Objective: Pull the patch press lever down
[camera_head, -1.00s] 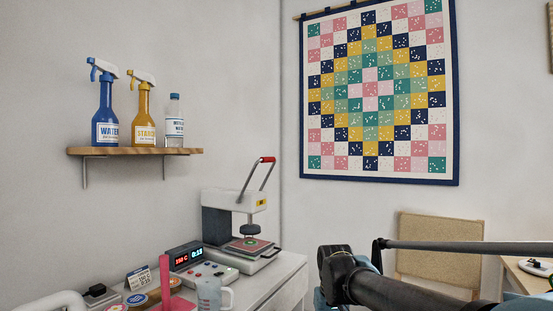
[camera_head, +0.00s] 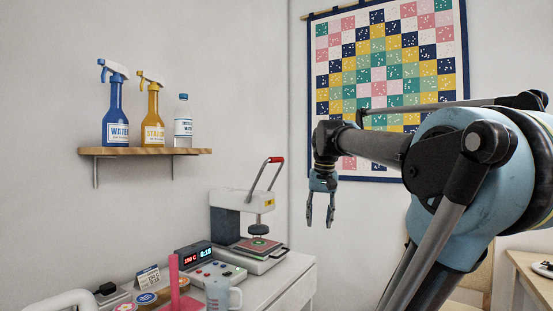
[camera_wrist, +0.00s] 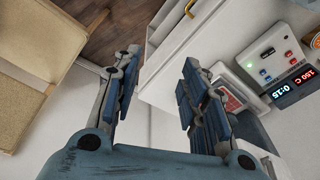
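The patch press (camera_head: 238,212) stands on the white cabinet top in the corner, a pale machine with a dark base. Its lever (camera_head: 264,176) slants up to the right and ends in a red grip (camera_head: 276,160) at the top. A patch (camera_head: 258,244) lies on the lower plate below the round upper press head. My gripper (camera_head: 320,222) hangs to the right of the press, fingers pointing down, apart from the lever. The fingers are spread and empty; in the wrist view the gripper (camera_wrist: 152,75) is also open. The lever cannot be made out in the wrist view.
A wooden shelf (camera_head: 146,152) with bottles is on the wall above. A beige chair (camera_wrist: 30,60) is beside the cabinet. Air around my gripper is free.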

